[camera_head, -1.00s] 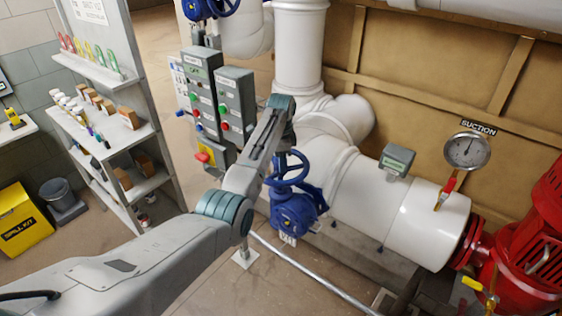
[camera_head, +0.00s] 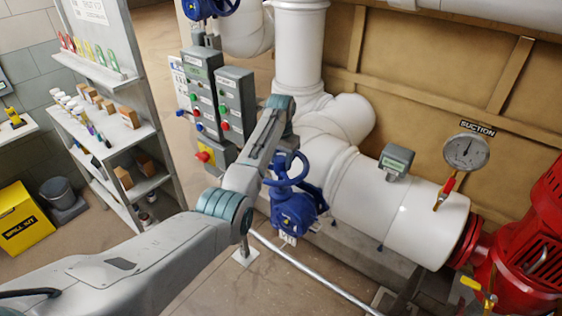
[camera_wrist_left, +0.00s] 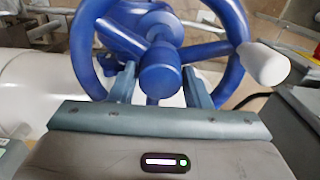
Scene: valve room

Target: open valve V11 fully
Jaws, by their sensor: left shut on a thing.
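A blue valve with a handwheel (camera_head: 290,168) sits low in front of the large white pipe, near the middle of the head view. A small pale tag hangs below its blue body (camera_head: 298,210); I cannot read it. My left arm reaches over beside the wheel and its forearm hides the gripper there. In the left wrist view the blue handwheel (camera_wrist_left: 88,38) fills the top. My left gripper (camera_wrist_left: 160,78) has one finger on each side of the wheel's hub area and is shut on the wheel. A white knob (camera_wrist_left: 263,65) sticks out at the rim's right. My right gripper is not in view.
Grey control boxes (camera_head: 235,100) stand just behind my left arm. White pipe (camera_head: 330,175) and a red pump (camera_head: 525,255) lie to the right, with a suction gauge (camera_head: 466,152). A thin pipe (camera_head: 310,275) runs along the floor. Shelves (camera_head: 115,150) stand at left.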

